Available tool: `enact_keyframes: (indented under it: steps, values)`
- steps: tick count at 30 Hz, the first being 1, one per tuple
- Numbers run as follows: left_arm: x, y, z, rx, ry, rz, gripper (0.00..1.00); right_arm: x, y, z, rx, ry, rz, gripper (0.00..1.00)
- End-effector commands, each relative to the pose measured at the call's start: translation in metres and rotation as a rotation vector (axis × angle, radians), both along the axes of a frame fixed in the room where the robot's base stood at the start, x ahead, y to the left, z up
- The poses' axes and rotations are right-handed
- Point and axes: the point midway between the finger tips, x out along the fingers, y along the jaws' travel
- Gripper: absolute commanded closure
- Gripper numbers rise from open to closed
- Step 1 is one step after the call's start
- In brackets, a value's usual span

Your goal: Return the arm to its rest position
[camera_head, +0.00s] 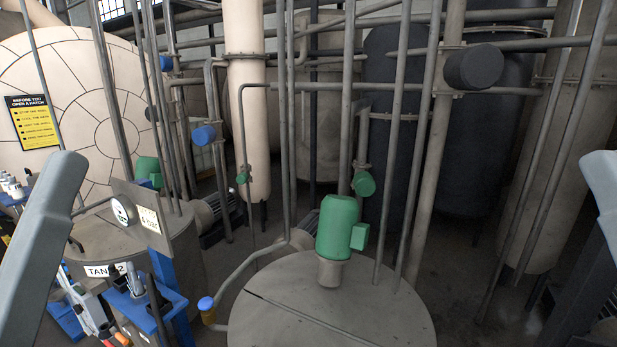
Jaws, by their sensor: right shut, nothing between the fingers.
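My left arm (40,250) shows as a grey link at the left edge, and its gripper cannot be made out. My right arm (604,185) shows as a grey link at the right edge, with a dark part below it running down to the lower right corner. Neither arm is seen touching any object.
A round tank lid (330,315) with a green motor (337,228) stands in front. A gauge (123,211) and blue-framed tools (150,300) are at lower left. Vertical pipes cross the middle. A dark tank (495,130) stands behind; dark floor lies at right.

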Motion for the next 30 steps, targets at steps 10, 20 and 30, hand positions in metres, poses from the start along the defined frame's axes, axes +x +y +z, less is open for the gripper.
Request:
enact_keyframes:
  steps: [10, 20, 30]
  values:
    - [0.0, 0.0, 0.153, 0.0, 0.001, 0.001, 0.05, 0.0, 0.0, 0.153, 0.0, 0.0, 0.0, 1.0]
    - [0.0, 0.0, 0.155, 0.0, 0.001, 0.001, 0.05, 0.0, 0.0, 0.155, 0.0, 0.001, 0.0, 1.0]
    - [0.0, 0.0, 0.155, 0.0, 0.001, 0.001, 0.05, 0.0, 0.0, 0.155, 0.0, 0.001, 0.0, 1.0]
